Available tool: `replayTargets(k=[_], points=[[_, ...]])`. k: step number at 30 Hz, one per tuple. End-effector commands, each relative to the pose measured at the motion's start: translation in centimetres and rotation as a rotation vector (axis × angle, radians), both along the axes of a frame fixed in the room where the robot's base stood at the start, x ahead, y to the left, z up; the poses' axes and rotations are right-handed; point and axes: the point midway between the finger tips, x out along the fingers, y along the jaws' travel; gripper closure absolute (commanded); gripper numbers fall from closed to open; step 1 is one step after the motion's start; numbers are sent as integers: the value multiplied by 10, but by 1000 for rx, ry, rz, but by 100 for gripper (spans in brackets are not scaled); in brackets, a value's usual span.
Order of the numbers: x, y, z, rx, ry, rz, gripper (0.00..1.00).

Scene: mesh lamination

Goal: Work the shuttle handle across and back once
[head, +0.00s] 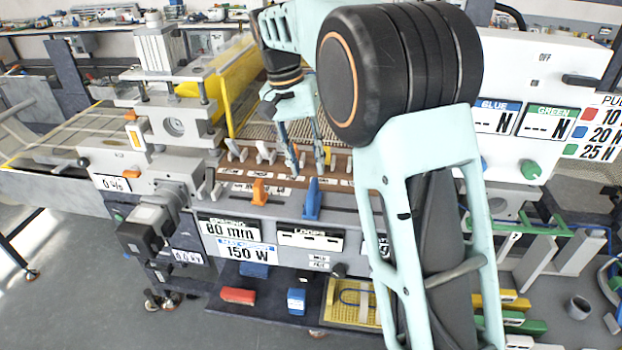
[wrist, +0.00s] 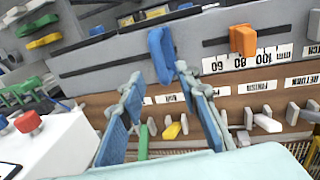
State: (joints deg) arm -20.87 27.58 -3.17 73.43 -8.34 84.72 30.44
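No handle is legibly marked as the shuttle, so I cannot tell which one it is. A blue slider handle (head: 312,199) and an orange slider handle (head: 259,192) stand on the slotted front ledge; the wrist view shows the blue handle (wrist: 161,55) and orange handle (wrist: 243,40) too. Behind them, a brown strip (head: 245,179) carries a row of small levers, including a yellow lever (wrist: 173,128) and a green lever (wrist: 143,142). My gripper (head: 307,172) is open above the strip, just behind the blue handle. Its blue-padded fingers (wrist: 160,76) hold nothing.
A yellow guard (head: 233,80) and a grey press unit (head: 170,120) stand left of my gripper. A white control panel (head: 530,85) rises at right. A yellow tray (head: 345,316) and loose blocks lie below the front panel.

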Motion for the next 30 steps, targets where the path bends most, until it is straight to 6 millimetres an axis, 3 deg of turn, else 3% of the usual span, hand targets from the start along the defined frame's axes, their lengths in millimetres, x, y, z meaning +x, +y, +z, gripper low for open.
replayTargets(k=[3,9,20,28,30], points=[[-2,-5,-21,-2,2,-1,70],[-2,-9,-42,-1,0,-1,70],[-1,-9,-46,0,-2,-1,70],[-1,-9,-46,0,-2,-1,100],[-1,-9,-46,0,-2,-1,100]])
